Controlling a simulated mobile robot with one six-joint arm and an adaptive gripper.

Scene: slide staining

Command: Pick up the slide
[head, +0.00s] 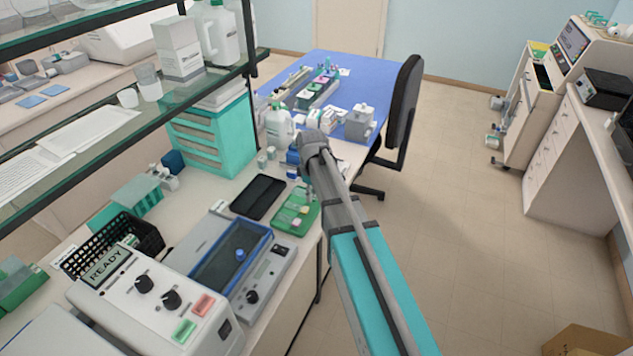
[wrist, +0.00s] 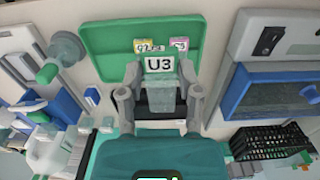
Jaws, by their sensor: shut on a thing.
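A glass slide (wrist: 160,97) with a white label reading "U3" is between the fingers of my gripper (wrist: 160,84) in the wrist view. My gripper is shut on it. Just beyond the label is a green tray (wrist: 105,42), with two more labelled slides on it, one with a yellowish label (wrist: 149,46) and one with a pink label (wrist: 179,44). The green tray also shows in the head view (head: 308,221) on the bench front edge. There my arm covers the area around the gripper, and the fingertips and held slide cannot be made out.
A grey device with a blue-rimmed basin (head: 226,262) stands left of the tray, with a black basket (head: 112,247) farther left. A dark flat pad (head: 258,197) lies behind the tray. A white bottle (head: 279,128) and small items crowd the bench beyond.

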